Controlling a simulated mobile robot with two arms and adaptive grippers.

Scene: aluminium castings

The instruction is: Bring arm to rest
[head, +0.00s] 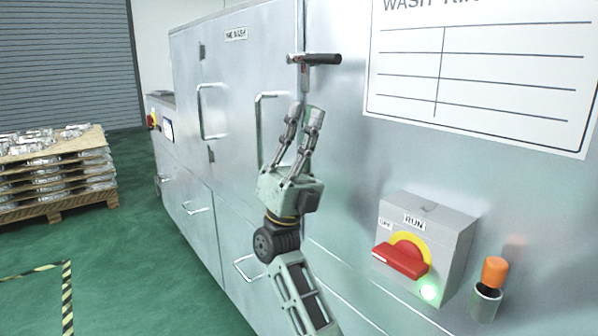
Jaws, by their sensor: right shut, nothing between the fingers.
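My right gripper (303,118) is raised in front of the metal washing machine (335,175), fingers pointing up. Its fingers are shut and empty. Its tips are just below a dark-handled latch (316,59) on the machine's front, with a small gap showing in the picture. My right arm comes up from the bottom middle of the view. My left gripper is not in view.
A switch box (422,245) with a red handle (402,260), a RUN label and a lit green lamp (429,291) is to the right. An orange-topped item (495,270) sits in a holder beside it. A pallet stack of castings (52,178) stands left; green floor (120,260) lies open between.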

